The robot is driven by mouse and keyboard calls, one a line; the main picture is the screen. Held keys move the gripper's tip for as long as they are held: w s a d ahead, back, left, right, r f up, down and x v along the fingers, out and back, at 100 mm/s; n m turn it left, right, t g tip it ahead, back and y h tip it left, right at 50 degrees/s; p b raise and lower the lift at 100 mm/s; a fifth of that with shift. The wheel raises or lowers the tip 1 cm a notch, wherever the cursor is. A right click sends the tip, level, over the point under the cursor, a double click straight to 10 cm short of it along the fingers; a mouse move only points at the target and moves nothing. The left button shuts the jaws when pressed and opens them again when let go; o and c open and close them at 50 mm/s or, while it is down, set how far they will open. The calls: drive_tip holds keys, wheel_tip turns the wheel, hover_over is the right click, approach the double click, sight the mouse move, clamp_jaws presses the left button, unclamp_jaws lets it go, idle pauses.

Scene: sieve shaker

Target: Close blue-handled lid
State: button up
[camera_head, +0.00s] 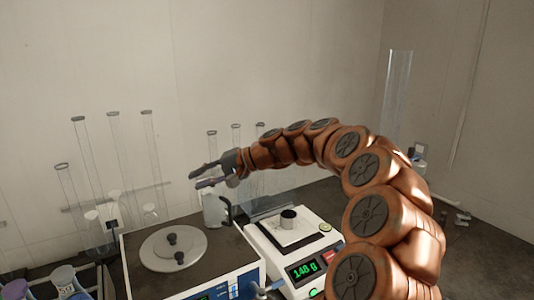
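My gripper (197,180) reaches in from the right and points left, above the back of the bench devices. Its two fingers are apart with nothing seen between them. Below and left of it, a round grey plate (158,252) with black knobs lies on top of a white and blue device (190,284). A black hooked part (226,211) stands at that device's back right corner, below the gripper. A small blue-grey part (262,289) shows at the bottom edge, partly cut off. I cannot make out clearly which part is the blue-handled lid.
A white balance (297,248) with a green display and a small dark-topped cup (288,217) stands right of the device. Tall glass cylinders (115,165) stand at the back left.

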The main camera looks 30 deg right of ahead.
drive_tip(key=w+d+f+m+t+h, duration=0.1)
drive_tip(key=w+d+m+t+h, duration=0.15)
drive_tip(key=d, duration=0.75)
drive_tip(key=w+d+f+m+t+h+p, duration=0.1)
drive_tip(key=d+m+t, duration=0.15)
drive_tip(key=d, duration=0.85)
drive_tip(key=w+d+f+m+t+h, duration=0.1)
drive_tip(key=d+m+t, duration=0.15)
drive_tip(key=d, duration=0.75)
drive_tip(key=shift+g, duration=0.25)
drive_tip(key=shift+p+x, duration=1.15)
drive_tip(key=shift+x, duration=2.7)
drive_tip(key=shift+d+r, duration=0.1)
drive_tip(key=shift+c, duration=0.4)
clamp_jaws()
